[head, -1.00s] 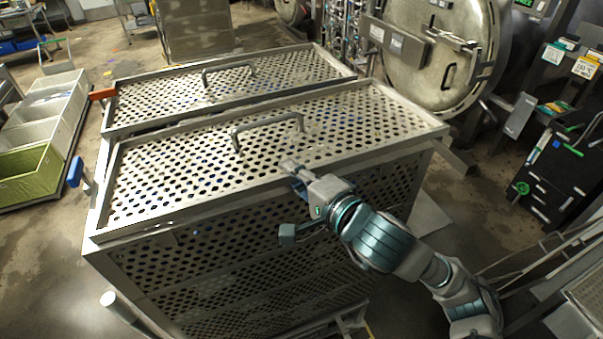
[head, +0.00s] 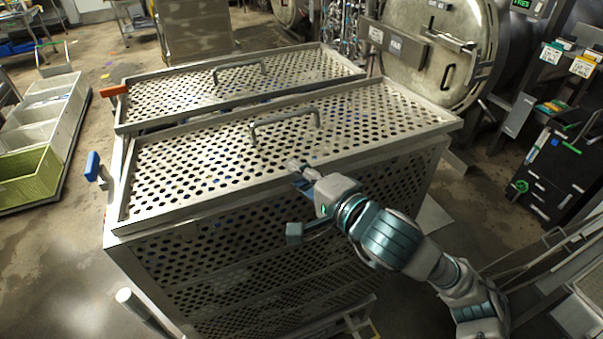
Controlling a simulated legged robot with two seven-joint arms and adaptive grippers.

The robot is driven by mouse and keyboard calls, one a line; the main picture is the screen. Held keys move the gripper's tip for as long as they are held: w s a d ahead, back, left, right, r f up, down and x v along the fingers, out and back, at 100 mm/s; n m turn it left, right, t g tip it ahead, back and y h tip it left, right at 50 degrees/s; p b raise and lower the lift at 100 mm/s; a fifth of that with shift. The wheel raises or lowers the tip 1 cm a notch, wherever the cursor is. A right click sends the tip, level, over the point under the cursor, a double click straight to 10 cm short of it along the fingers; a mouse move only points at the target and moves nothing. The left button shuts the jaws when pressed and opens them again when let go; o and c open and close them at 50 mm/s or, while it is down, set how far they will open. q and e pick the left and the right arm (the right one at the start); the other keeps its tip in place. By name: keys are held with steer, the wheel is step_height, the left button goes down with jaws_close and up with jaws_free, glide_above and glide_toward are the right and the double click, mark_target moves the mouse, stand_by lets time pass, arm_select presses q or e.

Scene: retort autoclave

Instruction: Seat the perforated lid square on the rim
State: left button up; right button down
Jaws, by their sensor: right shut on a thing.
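The perforated lid (head: 215,165) is a grey metal panel with round holes and an arched handle (head: 285,126). It lies over the near part of the large perforated basket (head: 250,262), roughly parallel to the rim (head: 170,228). I cannot tell whether it is fully down all round. My right gripper (head: 296,200) is at the middle of the lid's front edge, shut on that edge. One finger reaches over the top, the other shows lower, in front of the basket wall. The exact contact is hidden. My left gripper is not in view.
A second perforated panel with a handle (head: 240,72) lies behind. An orange piece (head: 114,90) and a blue piece (head: 93,166) stick out at the left. The round autoclave door (head: 440,50) stands at the back right. Bins (head: 45,130) stand left, with bare floor between.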

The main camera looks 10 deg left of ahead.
steer(key=shift+s+a, duration=0.75)
steer(key=c, duration=1.3)
jaws_free()
steer(key=shift+w, duration=0.1)
steer(key=o, duration=0.4)
steer(key=shift+a+g, duration=0.15)
steer(key=shift+g, duration=0.15)
steer(key=shift+c, duration=0.2)
steer(key=shift+s+a, duration=0.2)
steer(key=shift+s, duration=0.05)
steer(key=shift+w, duration=0.2)
steer(key=shift+d, duration=0.1)
steer(key=shift+d, duration=0.3)
steer(key=v, duration=1.1)
steer(key=shift+s, duration=0.45)
